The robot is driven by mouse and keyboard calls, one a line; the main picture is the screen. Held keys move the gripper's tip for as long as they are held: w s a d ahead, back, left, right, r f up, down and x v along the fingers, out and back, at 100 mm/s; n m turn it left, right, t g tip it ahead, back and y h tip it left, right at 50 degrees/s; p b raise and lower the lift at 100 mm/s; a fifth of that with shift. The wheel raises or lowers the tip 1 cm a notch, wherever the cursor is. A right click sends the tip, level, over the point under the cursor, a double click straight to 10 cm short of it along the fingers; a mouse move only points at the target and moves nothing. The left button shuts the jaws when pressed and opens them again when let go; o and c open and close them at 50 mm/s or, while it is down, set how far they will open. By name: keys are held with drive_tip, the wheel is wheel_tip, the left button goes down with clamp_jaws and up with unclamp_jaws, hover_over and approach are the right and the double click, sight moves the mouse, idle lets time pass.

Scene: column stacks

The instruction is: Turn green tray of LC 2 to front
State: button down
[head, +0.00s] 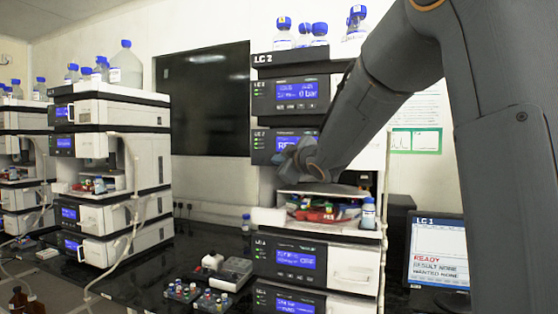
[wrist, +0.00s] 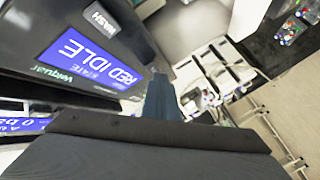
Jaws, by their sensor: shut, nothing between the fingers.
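The LC 2 stack (head: 262,88) stands in the middle of the head view. Its open sampler bay (head: 292,192) holds small coloured trays and vials, with a red tray (head: 322,215) toward the front. A module display (head: 284,143) above the bay is partly covered by my wrist; in the wrist view the display (wrist: 85,55) reads RED and IDLE. My gripper (wrist: 160,88) is shut and empty, close in front of the module beside that display. Its fingertips are hard to make out in the head view.
Vial racks (head: 200,300) and a small device (head: 230,274) sit on the dark bench. Another instrument stack (head: 115,150) stands left; a monitor (head: 437,250) marked LC 1 stands right.

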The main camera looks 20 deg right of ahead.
drive_tip(key=shift+w+d, duration=0.1)
drive_tip(key=shift+w, duration=0.05)
idle(0.6)
drive_tip(key=shift+s+a, duration=0.5)
drive_tip(key=shift+s, duration=0.2)
drive_tip(key=shift+s+a+b, duration=0.6)
drive_tip(key=shift+s+a, duration=0.15)
drive_tip(key=shift+s, duration=0.25)
drive_tip(key=shift+s+a+b, duration=0.55)
drive_tip(key=shift+s+a, duration=0.15)
drive_tip(key=shift+s, duration=0.3)
drive_tip(key=shift+f, duration=0.1)
idle(3.7)
